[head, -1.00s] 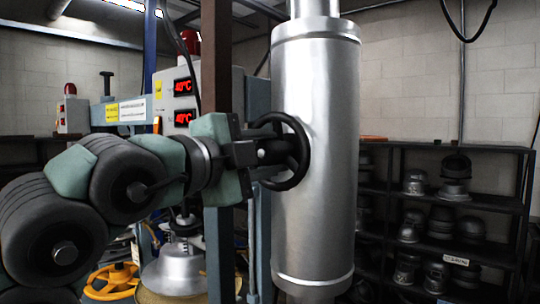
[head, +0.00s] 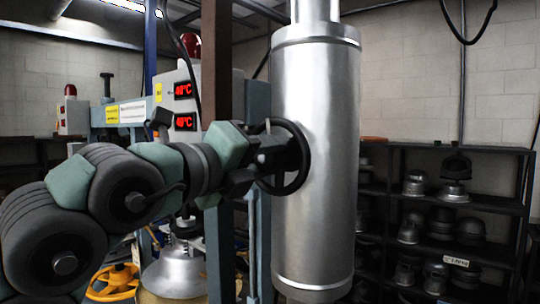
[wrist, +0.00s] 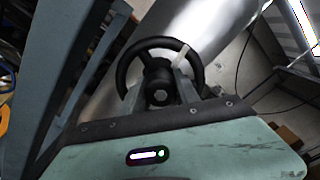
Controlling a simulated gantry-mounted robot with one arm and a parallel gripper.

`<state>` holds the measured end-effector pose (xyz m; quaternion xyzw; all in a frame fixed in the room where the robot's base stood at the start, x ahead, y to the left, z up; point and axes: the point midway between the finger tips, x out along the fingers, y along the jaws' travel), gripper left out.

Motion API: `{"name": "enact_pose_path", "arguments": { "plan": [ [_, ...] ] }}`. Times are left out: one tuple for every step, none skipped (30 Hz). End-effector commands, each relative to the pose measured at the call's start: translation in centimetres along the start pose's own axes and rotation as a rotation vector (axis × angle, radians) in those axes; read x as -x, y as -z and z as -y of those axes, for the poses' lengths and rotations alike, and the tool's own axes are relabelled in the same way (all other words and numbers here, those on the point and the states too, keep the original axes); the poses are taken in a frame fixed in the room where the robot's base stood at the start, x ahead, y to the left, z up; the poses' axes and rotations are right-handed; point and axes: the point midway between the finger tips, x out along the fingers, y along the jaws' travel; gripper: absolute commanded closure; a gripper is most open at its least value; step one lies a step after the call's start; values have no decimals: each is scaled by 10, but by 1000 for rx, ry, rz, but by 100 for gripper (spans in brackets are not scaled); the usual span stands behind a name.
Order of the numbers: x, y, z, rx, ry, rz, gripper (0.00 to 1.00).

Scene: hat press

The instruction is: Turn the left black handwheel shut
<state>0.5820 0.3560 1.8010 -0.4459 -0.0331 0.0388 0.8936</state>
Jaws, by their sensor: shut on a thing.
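The black handwheel (head: 303,178) stands upright at the left side of a tall silver cylinder (head: 315,200) in the head view. My gripper (head: 272,155) reaches it from the left and is shut on it near its centre, hiding most of the hub and spokes. In the wrist view the wheel's rim (wrist: 126,66) arches above the hub (wrist: 158,88). My gripper (wrist: 165,90) has its fingers at the hub area there. Whether they pinch the hub or a spoke is hard to tell. The wheel's lower part is hidden in the wrist view.
A brown post (head: 216,80) and blue-grey frame stand close behind my wrist. A control box with red displays (head: 184,91) is behind them. A yellow handwheel (head: 112,282) is at lower left. Shelves with metal hat forms (head: 455,190) stand at right.

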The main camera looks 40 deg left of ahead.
Motion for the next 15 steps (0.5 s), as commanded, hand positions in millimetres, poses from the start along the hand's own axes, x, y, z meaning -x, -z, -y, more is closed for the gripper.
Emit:
{"name": "enact_pose_path", "arguments": {
  "plan": [
    [0,0,1,-26,2,0,100],
    [0,0,1,-43,2,0,100],
    [0,0,1,-62,3,-1,100],
    [0,0,1,-76,3,-1,100],
    [0,0,1,-87,3,-1,100],
    [0,0,1,-102,4,-1,100],
    [0,0,1,-111,4,-2,100],
    [0,0,1,-120,4,-2,100],
    [0,0,1,-130,4,-2,100],
    [0,0,1,-136,4,-2,100],
    [0,0,1,-141,5,-2,100],
    [0,0,1,-147,5,-3,100],
    [0,0,1,-150,5,-3,100],
    [0,0,1,-153,5,-3,100],
    [0,0,1,-156,5,-3,100]
  ]
}}
